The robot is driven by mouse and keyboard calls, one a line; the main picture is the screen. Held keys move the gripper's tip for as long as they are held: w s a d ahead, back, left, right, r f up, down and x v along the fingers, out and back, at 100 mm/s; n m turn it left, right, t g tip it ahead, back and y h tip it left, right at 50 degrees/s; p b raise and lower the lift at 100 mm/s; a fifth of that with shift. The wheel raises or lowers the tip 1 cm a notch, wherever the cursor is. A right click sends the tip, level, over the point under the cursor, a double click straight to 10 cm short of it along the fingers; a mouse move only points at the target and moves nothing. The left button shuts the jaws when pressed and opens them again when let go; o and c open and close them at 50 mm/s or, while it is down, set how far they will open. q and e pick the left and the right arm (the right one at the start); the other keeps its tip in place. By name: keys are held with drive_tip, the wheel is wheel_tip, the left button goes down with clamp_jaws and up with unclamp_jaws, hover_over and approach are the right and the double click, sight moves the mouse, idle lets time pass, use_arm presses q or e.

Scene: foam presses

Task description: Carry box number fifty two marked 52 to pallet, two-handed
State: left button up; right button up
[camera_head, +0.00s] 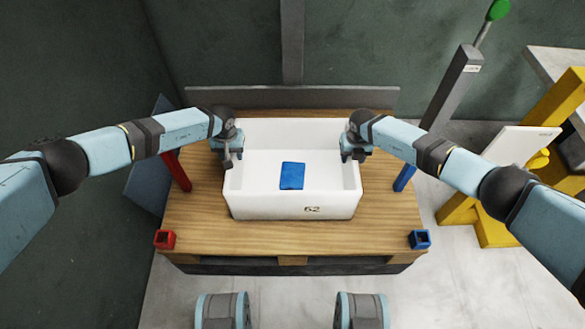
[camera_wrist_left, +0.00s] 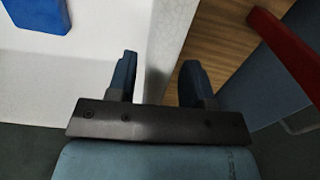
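The white open-topped box marked 52 (camera_head: 290,212) sits on the wooden pallet (camera_head: 290,238), with a blue piece (camera_head: 292,176) lying inside. My left gripper (camera_head: 229,158) is at the box's left wall. In the left wrist view its two fingers (camera_wrist_left: 160,80) stand apart with the wall (camera_wrist_left: 172,45) between them, one finger inside the box and one outside. Small gaps show beside the wall, so it looks open around it. My right gripper (camera_head: 351,157) is at the box's right wall. Its fingers are too small and partly hidden to tell their opening.
Red posts (camera_head: 166,240) stand on the pallet's left side and blue posts (camera_head: 419,239) on its right. A grey post with a green knob (camera_head: 498,10) rises behind. Bare pallet lies in front of the box.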

use_arm(q)
drive_tip(key=shift+r, duration=0.15)
use_arm(e)
wheel_tip(320, 180, up, 12)
drive_tip(key=shift+r, duration=0.1)
use_arm(q)
wheel_tip(320, 180, up, 12)
idle(0.8)
idle(0.4)
